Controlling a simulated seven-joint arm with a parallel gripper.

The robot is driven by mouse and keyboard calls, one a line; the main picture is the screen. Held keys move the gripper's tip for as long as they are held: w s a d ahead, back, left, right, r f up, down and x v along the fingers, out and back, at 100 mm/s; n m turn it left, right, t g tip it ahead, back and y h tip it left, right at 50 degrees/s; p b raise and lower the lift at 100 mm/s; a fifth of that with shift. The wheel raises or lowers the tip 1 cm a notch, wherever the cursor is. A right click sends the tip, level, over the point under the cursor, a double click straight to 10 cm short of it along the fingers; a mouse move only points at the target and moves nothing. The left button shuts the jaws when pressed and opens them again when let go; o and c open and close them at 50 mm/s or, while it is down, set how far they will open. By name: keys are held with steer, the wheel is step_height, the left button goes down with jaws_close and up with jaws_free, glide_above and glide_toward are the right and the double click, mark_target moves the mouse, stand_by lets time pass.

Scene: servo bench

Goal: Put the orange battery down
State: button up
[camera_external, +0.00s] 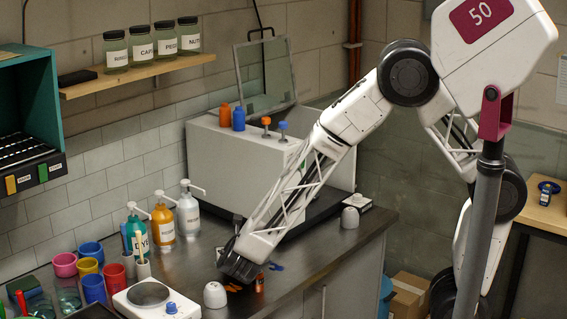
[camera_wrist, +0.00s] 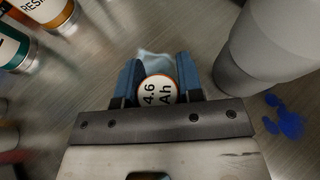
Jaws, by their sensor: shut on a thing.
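The battery (camera_wrist: 158,90) shows end-on in the wrist view, with a round white face marked "4.6 Ah". It sits between the two blue fingers of my gripper (camera_wrist: 158,82), which are shut on it. In the external view my gripper (camera_external: 246,280) points down low over the front part of the steel bench (camera_external: 310,238). A small orange piece, apparently the battery (camera_external: 260,283), shows beside the fingers. I cannot tell whether its lower end touches the bench.
A white dome (camera_external: 215,295) and a white hotplate (camera_external: 155,300) stand left of my gripper. Pump bottles (camera_external: 163,222) and coloured cups (camera_external: 93,288) stand farther left. A blue splotch (camera_wrist: 285,118) marks the bench.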

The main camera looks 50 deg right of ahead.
steer(key=shift+f, duration=0.15)
steer(key=o, duration=1)
steer(key=shift+c, duration=0.2)
steer(key=shift+r, duration=0.2)
steer(key=shift+v, duration=6)
steer(key=shift+f, duration=0.1)
